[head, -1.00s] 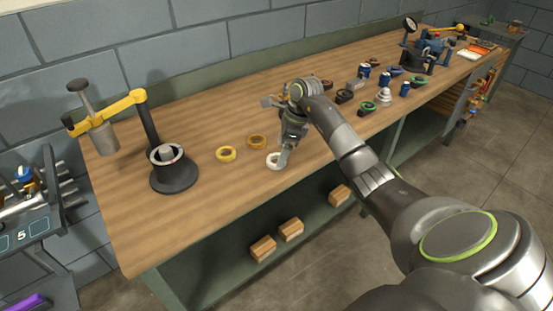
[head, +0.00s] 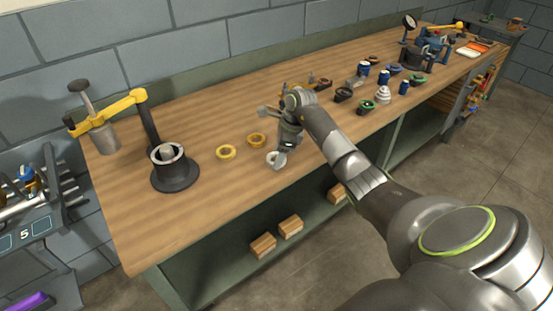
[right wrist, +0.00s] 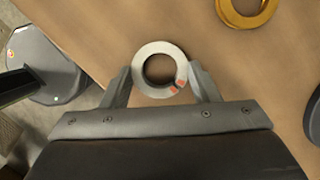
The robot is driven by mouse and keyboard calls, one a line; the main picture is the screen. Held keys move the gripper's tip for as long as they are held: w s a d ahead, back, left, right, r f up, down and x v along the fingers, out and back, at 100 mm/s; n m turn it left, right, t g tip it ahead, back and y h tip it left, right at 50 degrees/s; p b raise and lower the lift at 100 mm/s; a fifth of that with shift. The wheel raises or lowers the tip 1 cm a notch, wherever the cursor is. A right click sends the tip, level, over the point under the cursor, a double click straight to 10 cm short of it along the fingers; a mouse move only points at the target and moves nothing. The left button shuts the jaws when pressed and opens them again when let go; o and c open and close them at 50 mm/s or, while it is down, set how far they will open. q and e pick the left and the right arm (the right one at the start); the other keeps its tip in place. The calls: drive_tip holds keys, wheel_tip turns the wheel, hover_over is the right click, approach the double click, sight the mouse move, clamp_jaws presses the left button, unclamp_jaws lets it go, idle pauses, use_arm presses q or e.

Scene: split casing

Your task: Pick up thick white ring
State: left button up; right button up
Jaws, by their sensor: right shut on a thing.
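The thick white ring (right wrist: 148,85) sits between the two fingers of my right gripper (right wrist: 160,85) in the right wrist view, with a finger against each side. It has small orange-red marks on its lower right rim. In the head view the white ring (head: 271,159) is partly hidden by the fingers of my right gripper (head: 278,160), near the front edge of the workbench. The gripper is shut on the ring. I cannot tell whether the ring is touching the bench or just above it. My left gripper is not in view.
A dark press stand with a yellow arm (head: 174,172) stands further left. Several small parts, including a white stacked piece (head: 383,95), lie to the right.

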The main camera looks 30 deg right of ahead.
wheel_tip(320, 180, up, 16)
drive_tip(key=shift+f+p, duration=0.2)
drive_tip(key=shift+p, duration=0.15)
idle(0.4)
drive_tip(key=shift+w, duration=0.1)
